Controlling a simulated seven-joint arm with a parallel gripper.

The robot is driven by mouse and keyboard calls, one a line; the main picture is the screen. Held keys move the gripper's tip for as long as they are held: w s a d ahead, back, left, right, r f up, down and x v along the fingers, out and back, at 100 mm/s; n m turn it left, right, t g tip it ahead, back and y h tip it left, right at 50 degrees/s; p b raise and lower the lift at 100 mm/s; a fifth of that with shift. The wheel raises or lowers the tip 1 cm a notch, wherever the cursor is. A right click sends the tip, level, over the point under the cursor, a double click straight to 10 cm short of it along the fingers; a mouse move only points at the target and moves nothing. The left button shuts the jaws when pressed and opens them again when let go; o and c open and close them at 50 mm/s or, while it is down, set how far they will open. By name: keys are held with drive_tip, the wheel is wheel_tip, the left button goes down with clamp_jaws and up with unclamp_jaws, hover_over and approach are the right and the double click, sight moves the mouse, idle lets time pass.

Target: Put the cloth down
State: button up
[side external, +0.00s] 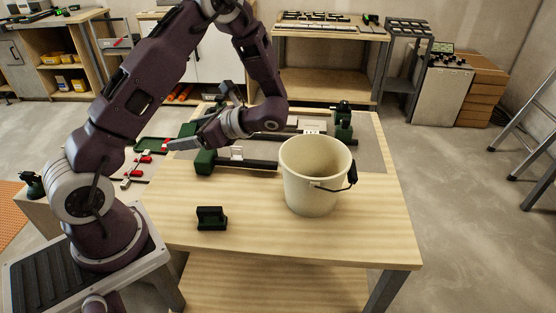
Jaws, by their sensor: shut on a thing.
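My gripper (196,140) is above the far left part of the wooden table, pointing left. Its jaws are shut on a flat, pale grey piece, the cloth (183,144), which is small in this view and hard to tell apart from the fingers. The cloth appears to be held above the table, but its exact height is unclear.
A cream bucket (311,178) with a black handle stands on the table's right side. Rails with green end blocks (204,162) lie behind. The front middle of the wooden table (270,230) is clear.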

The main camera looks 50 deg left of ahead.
drive_tip(key=s+d+f+n+g+h, duration=0.4)
drive_tip(key=d+f+n+g+h, duration=0.15)
drive_tip(key=n+h, duration=0.65)
drive_tip(key=w+d+n+t+h, duration=0.3)
drive_tip(key=w+d+n+h, duration=0.2)
drive_tip(key=n+h, duration=0.35)
drive_tip(key=n+t, duration=1.8)
drive_tip(key=t, duration=0.1)
hover_over(270, 153)
wheel_tip(270, 153, down, 3)
drive_tip(key=shift+h, duration=0.25)
wheel_tip(270, 153, down, 9)
drive_tip(key=shift+a+f, duration=0.1)
drive_tip(key=shift+f, duration=0.35)
